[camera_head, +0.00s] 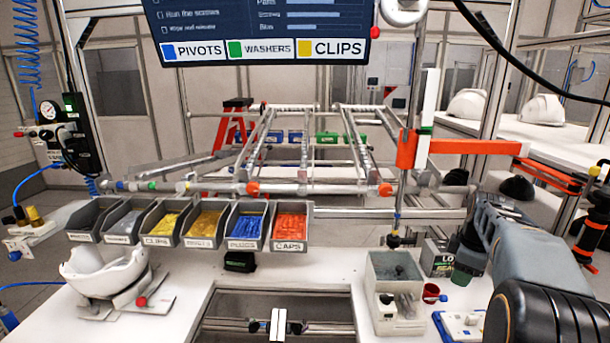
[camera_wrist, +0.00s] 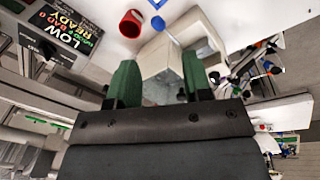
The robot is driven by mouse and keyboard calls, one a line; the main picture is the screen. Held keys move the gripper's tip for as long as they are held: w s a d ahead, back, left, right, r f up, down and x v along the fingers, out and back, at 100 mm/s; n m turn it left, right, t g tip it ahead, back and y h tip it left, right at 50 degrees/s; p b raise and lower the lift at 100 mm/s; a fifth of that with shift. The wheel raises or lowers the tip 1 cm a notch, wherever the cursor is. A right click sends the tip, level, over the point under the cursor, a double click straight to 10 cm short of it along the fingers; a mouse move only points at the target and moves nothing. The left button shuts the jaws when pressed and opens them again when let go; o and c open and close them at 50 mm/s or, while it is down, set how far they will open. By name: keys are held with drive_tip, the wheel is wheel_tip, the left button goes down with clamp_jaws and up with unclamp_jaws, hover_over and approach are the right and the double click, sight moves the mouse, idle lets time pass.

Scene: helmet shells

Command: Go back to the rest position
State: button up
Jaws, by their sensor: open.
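My gripper (camera_wrist: 158,84) shows in the wrist view with two green fingers spread apart and nothing between them. Behind the fingers in that view is a light grey box-shaped container (camera_wrist: 162,55). In the head view my arm comes in at the right edge, and a green finger shows to the right of the same grey container (camera_head: 396,268), above the table. The white helmet shell (camera_head: 103,272) sits on a fixture at the left of the table, far from my gripper.
A row of labelled bins (camera_head: 190,238) stands along the table's back edge. Beside my gripper are a red cup (camera_head: 431,293), a dark lettered box (camera_head: 437,262) and a blue-and-white item (camera_head: 460,325). An orange bar (camera_head: 475,147) spans behind my arm.

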drive_tip(key=s+a+f+m+t, duration=0.1)
drive_tip(key=s+a+f+m, duration=0.1)
drive_tip(key=s+a+m, duration=0.3)
drive_tip(key=s+a+f+m+t, duration=0.1)
drive_tip(key=s+a+m, duration=0.4)
drive_tip(key=s+a, duration=0.7)
drive_tip(key=shift+a+f+m+t, duration=0.3)
drive_tip(key=shift+a+f+t, duration=0.1)
drive_tip(key=shift+a, duration=1.95)
